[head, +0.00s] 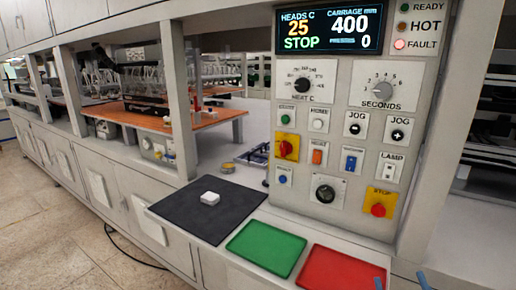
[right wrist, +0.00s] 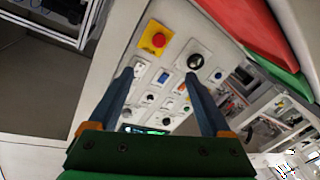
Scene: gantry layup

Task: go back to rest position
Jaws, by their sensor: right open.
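My right gripper (right wrist: 160,76) shows in the right wrist view with its two blue fingers apart and nothing between them. Beyond the fingers is the control panel, seen tilted. In the head view only the fingertips of my right gripper (head: 400,282) show, at the bottom edge beside the red tray. My left gripper is in neither view. The control panel (head: 338,225) stands upright behind the trays. Its display (head: 329,27) reads heads 25, STOP, carriage 400 and 0. The FAULT lamp (head: 400,44) glows red.
A red tray (head: 342,270) and a green tray (head: 266,248) lie empty on the ledge before the panel. An orange board (head: 150,120) is farther back. Open floor (head: 50,220) lies at left.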

